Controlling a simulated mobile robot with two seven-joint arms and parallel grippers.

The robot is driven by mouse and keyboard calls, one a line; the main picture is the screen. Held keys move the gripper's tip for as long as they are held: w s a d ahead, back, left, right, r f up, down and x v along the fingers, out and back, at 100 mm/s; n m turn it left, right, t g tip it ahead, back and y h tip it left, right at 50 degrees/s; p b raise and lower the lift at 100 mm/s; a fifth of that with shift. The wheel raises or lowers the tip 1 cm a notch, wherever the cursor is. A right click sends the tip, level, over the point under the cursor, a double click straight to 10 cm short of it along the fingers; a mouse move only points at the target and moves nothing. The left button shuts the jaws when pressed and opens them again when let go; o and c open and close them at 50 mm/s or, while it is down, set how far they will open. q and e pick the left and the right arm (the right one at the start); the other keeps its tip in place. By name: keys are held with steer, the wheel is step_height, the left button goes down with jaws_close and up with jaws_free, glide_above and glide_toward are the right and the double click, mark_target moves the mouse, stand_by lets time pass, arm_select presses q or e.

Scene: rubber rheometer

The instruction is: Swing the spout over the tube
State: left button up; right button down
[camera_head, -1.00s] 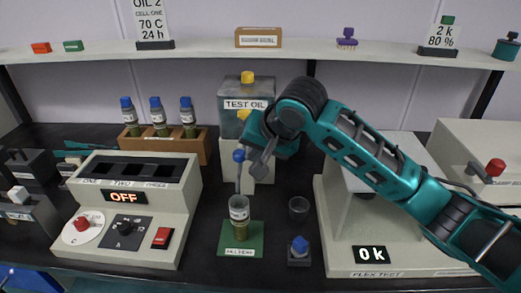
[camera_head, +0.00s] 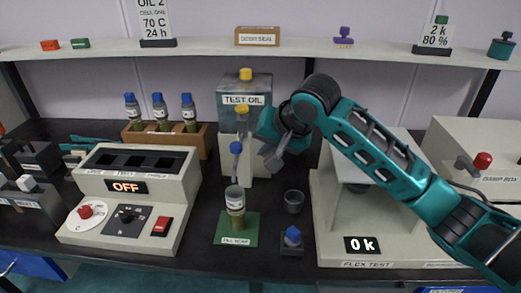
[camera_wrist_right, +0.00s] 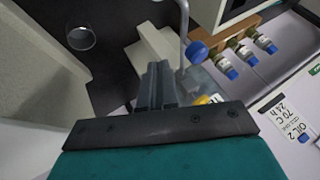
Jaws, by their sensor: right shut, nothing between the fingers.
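The spout (camera_head: 235,164) is a thin grey pipe with a blue knob at the front of the TEST OIL tank (camera_head: 246,115). Its lower end appears above the mouth of the clear tube (camera_head: 235,206), which stands upright on a green mat (camera_head: 222,230). In the right wrist view the blue knob (camera_wrist_right: 196,52) and grey pipe are just right of my fingers. My right gripper (camera_head: 271,160) is shut and empty, to the right of the spout and apart from it. Its fingers show in the right wrist view (camera_wrist_right: 158,85). My left gripper is out of view.
An empty glass cup (camera_head: 294,201) and a small block with a blue knob (camera_head: 292,241) stand right of the mat. The flex tester (camera_head: 385,252) is farther right, the OFF controller (camera_head: 125,187) left. A rack (camera_head: 205,147) of blue-capped bottles stands behind.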

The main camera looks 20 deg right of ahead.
steer(key=v, duration=1)
steer(key=shift+s+a, duration=0.1)
steer(key=shift+a, duration=0.05)
